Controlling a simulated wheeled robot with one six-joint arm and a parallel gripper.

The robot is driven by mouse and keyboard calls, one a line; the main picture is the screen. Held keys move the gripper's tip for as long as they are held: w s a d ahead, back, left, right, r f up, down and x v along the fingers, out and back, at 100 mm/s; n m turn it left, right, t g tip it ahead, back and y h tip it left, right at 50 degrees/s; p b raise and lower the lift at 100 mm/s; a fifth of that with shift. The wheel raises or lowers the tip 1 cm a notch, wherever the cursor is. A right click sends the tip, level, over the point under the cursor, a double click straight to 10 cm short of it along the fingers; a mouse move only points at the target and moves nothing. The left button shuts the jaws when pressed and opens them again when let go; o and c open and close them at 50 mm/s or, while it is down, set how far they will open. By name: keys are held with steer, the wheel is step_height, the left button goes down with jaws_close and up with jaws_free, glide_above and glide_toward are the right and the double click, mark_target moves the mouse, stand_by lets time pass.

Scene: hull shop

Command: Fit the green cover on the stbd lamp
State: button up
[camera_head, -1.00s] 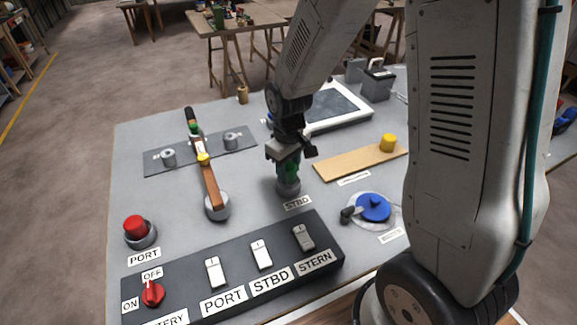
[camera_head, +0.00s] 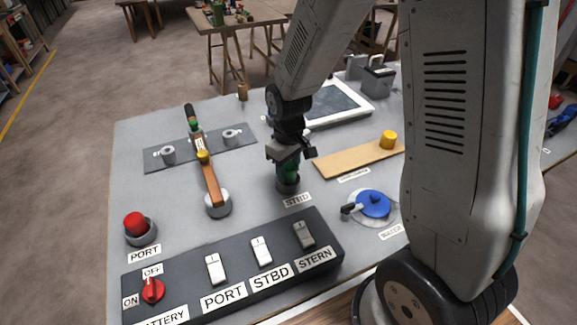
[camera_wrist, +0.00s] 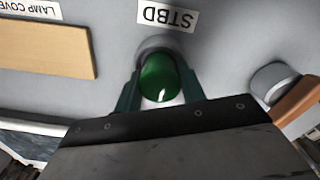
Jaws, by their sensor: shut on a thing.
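The green cover (camera_head: 288,170) is between the fingers of my gripper (camera_head: 289,163), which is shut on it. It sits at the grey stbd lamp base (camera_head: 288,187), by the STBD label (camera_head: 298,200). In the wrist view, the green cover (camera_wrist: 160,78) is between both fingertips and looks centred over the grey round base (camera_wrist: 163,45), which shows around its far edge. The cover looks upright. The frames do not show clearly whether it is fully seated on the base.
A red cover stands on the port lamp (camera_head: 137,226) at left. A wooden bar (camera_head: 213,185) lies left of my gripper. A switch panel (camera_head: 235,268) is in front. A wooden board with a yellow cover (camera_head: 388,140) and a blue knob (camera_head: 373,204) are at right.

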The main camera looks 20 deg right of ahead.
steer(key=shift+f, duration=0.4)
stand_by(0.4)
steer(key=o, duration=1.4)
steer(key=shift+r, duration=0.1)
steer(key=shift+r, duration=3.95)
steer(key=s+d+r+m, duration=0.1)
steer(key=s+r, duration=0.4)
steer(key=s, duration=0.2)
steer(key=s+d+r+m+t, duration=0.1)
steer(key=s+r+m, duration=0.1)
steer(key=s+r, duration=0.3)
steer(key=s+d+r+m, duration=0.1)
steer(key=s+r, duration=0.5)
steer(key=s, duration=0.5)
steer(key=shift+m, duration=0.3)
